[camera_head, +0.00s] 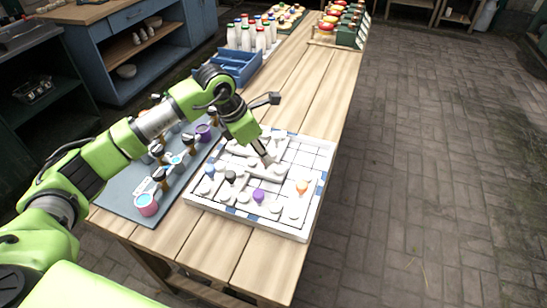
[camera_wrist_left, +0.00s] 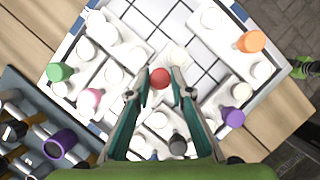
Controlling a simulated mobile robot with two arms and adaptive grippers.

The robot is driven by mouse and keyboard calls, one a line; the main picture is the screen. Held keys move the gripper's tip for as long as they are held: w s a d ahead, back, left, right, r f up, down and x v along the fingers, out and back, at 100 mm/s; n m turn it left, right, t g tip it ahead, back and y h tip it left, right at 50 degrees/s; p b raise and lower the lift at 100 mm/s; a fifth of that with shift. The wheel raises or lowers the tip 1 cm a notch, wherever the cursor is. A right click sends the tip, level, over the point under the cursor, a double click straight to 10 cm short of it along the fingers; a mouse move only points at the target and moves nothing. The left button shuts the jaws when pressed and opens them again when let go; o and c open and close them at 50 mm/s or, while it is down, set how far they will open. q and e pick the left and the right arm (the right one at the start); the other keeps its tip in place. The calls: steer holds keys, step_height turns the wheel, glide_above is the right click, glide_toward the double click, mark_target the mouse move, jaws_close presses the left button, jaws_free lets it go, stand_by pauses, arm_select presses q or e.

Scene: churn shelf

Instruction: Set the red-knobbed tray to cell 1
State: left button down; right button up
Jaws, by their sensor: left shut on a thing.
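The red knob (camera_wrist_left: 160,78) of the red-knobbed tray lies between the fingertips of my left gripper (camera_wrist_left: 162,80) in the left wrist view. The gripper is shut on it. In the head view my left gripper (camera_head: 267,160) reaches down over the white gridded board (camera_head: 312,158), and its fingers hide the red knob. White trays with round white pegs fill much of the board. Other knobs are orange (camera_head: 302,187), purple (camera_head: 258,195), dark grey (camera_head: 230,177) and blue (camera_head: 209,169). I cannot read any cell numbers.
Bare grid squares (camera_wrist_left: 200,60) lie beside and beyond the red knob. A grey mat (camera_head: 118,201) with cups and upright fittings lies left of the board. A blue crate (camera_head: 238,55), white bottles (camera_head: 246,38) and green boxes (camera_head: 346,35) stand farther along the wooden table.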

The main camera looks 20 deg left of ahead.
arm_select(q)
steer(key=a+b, duration=0.2)
steer(key=a, duration=0.7)
steer(key=shift+w+f, duration=0.1)
steer(key=shift+a, duration=0.25)
steer(key=c, duration=1.8)
jaws_free()
steer(key=shift+a, duration=0.15)
steer(key=shift+r, duration=0.5)
steer(key=v, duration=1.1)
steer(key=shift+a, duration=0.2)
